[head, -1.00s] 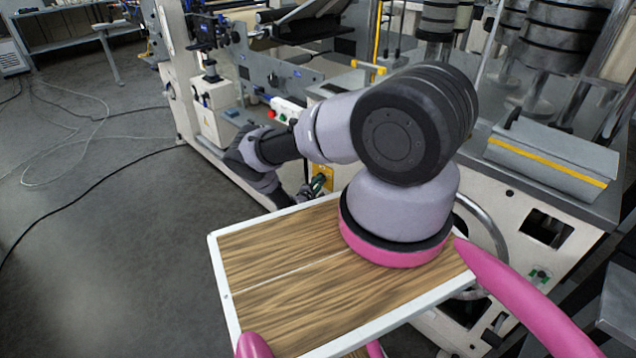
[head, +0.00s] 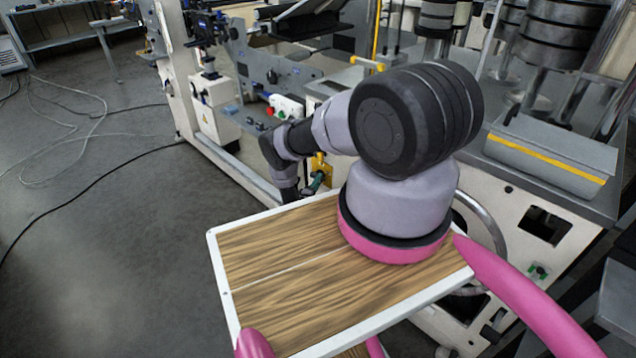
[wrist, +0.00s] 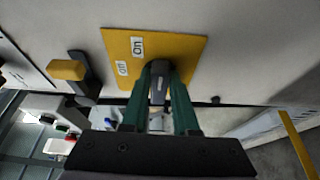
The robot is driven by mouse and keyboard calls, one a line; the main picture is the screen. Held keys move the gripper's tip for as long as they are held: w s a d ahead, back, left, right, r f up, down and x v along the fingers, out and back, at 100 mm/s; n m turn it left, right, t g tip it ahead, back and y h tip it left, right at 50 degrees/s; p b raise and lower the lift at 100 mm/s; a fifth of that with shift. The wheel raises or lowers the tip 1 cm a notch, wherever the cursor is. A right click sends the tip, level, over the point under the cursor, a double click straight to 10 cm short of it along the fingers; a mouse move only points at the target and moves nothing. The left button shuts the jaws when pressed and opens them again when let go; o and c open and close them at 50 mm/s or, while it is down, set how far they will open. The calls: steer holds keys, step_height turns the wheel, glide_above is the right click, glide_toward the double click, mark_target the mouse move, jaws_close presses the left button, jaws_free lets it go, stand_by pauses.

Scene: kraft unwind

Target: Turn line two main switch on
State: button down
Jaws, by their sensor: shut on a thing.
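A yellow switch plate (wrist: 190,58) sits on a pale machine panel in the wrist view. A dark grey switch handle (wrist: 159,84) stands out from the plate. My gripper (wrist: 160,72) has its green fingers on either side of this handle and is shut on it. The fingers hide part of the handle and the plate. In the head view, the yellow plate (head: 321,163) shows small beyond my arm, with my gripper (head: 316,182) against it.
Left of the plate in the wrist view is a dark bracket with a yellow knob (wrist: 67,70). A white control box (head: 287,107) with red and green buttons is on the machine. My wooden-topped tray (head: 290,265) lies below the arm. Open floor (head: 100,220) is at left.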

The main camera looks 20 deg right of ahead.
steer(key=c, duration=0.7)
jaws_free()
steer(key=v, duration=1)
steer(key=shift+s+a, duration=0.25)
steer(key=shift+s, duration=0.05)
